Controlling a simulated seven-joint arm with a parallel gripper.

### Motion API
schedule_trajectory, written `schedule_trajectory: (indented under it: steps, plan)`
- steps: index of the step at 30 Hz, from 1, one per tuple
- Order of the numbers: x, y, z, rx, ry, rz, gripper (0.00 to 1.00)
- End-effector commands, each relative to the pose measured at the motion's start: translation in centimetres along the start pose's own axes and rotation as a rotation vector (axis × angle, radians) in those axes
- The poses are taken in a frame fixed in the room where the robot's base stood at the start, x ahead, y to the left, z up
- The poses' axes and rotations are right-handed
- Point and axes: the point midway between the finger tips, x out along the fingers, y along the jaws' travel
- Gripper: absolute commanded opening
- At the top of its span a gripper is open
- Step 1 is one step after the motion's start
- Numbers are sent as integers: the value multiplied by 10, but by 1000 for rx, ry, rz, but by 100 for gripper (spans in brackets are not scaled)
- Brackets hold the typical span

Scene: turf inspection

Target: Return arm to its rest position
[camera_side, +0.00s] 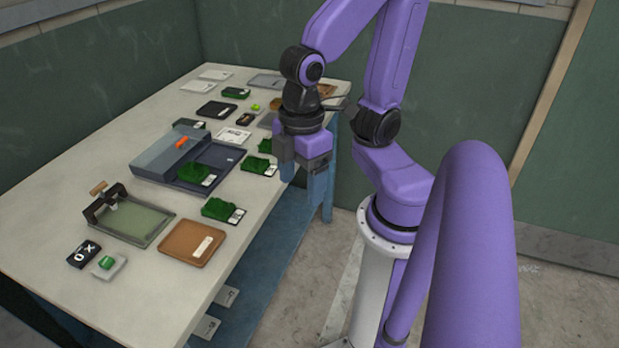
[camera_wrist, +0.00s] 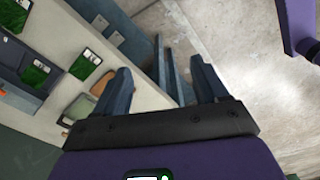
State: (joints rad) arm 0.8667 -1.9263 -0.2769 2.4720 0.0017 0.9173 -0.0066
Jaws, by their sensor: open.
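My gripper (camera_side: 303,170) hangs beside the table's right edge in the side view, fingers pointing down. In the wrist view my gripper (camera_wrist: 160,78) has its two fingers spread wide apart with nothing between them. Below them the wrist view shows the table edge and the bare floor. My arm is folded above its pedestal at the table's right side.
The table (camera_side: 75,195) holds several green turf samples (camera_side: 223,210), a blue-grey device (camera_side: 167,152) with an orange part, a framed screen (camera_side: 135,222) and a brown tray (camera_side: 193,243). Open concrete floor (camera_wrist: 235,45) lies beside the table. Green walls stand behind.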

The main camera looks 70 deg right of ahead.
Motion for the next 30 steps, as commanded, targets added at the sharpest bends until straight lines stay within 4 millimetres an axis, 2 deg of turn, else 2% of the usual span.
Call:
schedule_trajectory:
  steps: [6, 30]
  plan:
    - [2, -9, 13, -33, 1, -1, 72]
    - [2, -9, 12, -33, 1, -1, 72]
